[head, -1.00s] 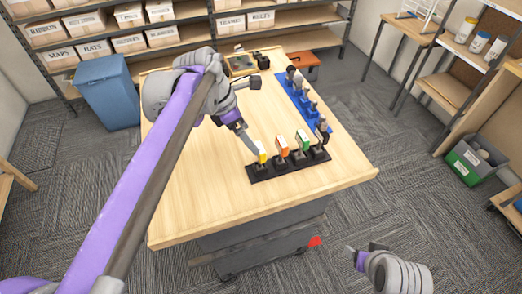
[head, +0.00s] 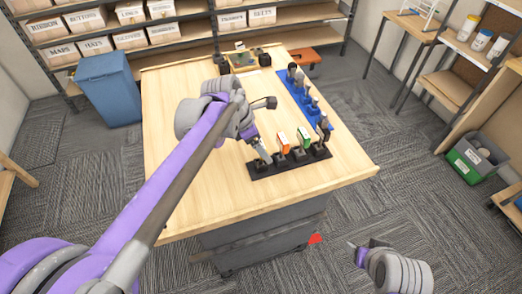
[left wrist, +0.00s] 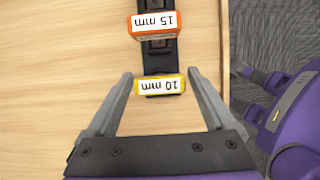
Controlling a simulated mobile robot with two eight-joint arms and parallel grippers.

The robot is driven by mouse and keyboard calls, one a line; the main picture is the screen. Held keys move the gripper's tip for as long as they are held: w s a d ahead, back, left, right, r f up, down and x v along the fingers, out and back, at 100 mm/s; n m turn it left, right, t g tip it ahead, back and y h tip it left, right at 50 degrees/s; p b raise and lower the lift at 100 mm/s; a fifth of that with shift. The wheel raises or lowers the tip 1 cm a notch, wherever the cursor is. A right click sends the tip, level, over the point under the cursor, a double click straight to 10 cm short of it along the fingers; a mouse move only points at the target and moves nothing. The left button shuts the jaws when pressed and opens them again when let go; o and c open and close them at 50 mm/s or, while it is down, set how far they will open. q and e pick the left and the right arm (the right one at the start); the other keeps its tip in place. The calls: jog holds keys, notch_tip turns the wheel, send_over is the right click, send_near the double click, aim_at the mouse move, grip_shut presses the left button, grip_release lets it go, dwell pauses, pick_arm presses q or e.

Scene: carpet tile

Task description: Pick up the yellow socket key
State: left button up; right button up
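The yellow socket key (left wrist: 160,85), labelled 10 mm, stands at the left end of a black rack (head: 288,166) on the table. My left gripper (left wrist: 159,73) is open, with one finger on each side of the yellow key and a gap visible at both sides. In the head view my left gripper (head: 262,156) hides most of the yellow key. The orange key, labelled 15 mm, stands beside it and also shows in the left wrist view (left wrist: 153,25). My right gripper (head: 366,252) is low at the right, away from the table; its opening is unclear.
A green key (head: 304,137) and a dark key (head: 323,124) stand further right in the rack. A small tray (head: 243,62) sits at the far edge. The table's left half (head: 180,150) is clear.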

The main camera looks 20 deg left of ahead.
pick_arm(q)
grip_shut()
jog(key=shift+r, duration=0.1)
dwell(0.3)
